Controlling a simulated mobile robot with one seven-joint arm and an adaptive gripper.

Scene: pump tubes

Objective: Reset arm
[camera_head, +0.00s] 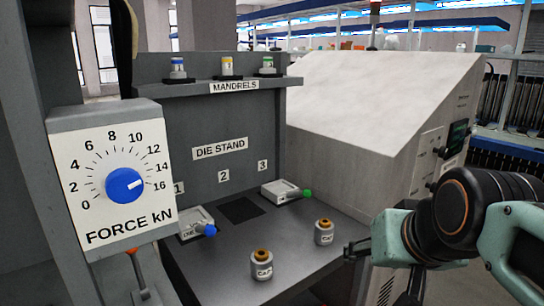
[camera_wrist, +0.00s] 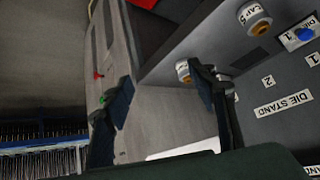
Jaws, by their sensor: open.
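My gripper (camera_head: 354,249) is at the right of the head view, beside the bench's right edge. In the wrist view its two fingers (camera_wrist: 160,92) are spread, with nothing held between them. Two grey cap pieces with orange tops stand on the dark bench: one at the front (camera_head: 262,265) and one (camera_head: 324,233) nearer my gripper. Both also show in the wrist view, at the top (camera_wrist: 254,19) and partly beside a finger (camera_wrist: 184,72). A die with a blue knob (camera_head: 197,225) sits at slot 1 and one with a green knob (camera_head: 287,191) at slot 3.
Slot 2 has a dark square (camera_head: 241,210). A grey cabinet (camera_head: 350,155) rises behind my arm.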

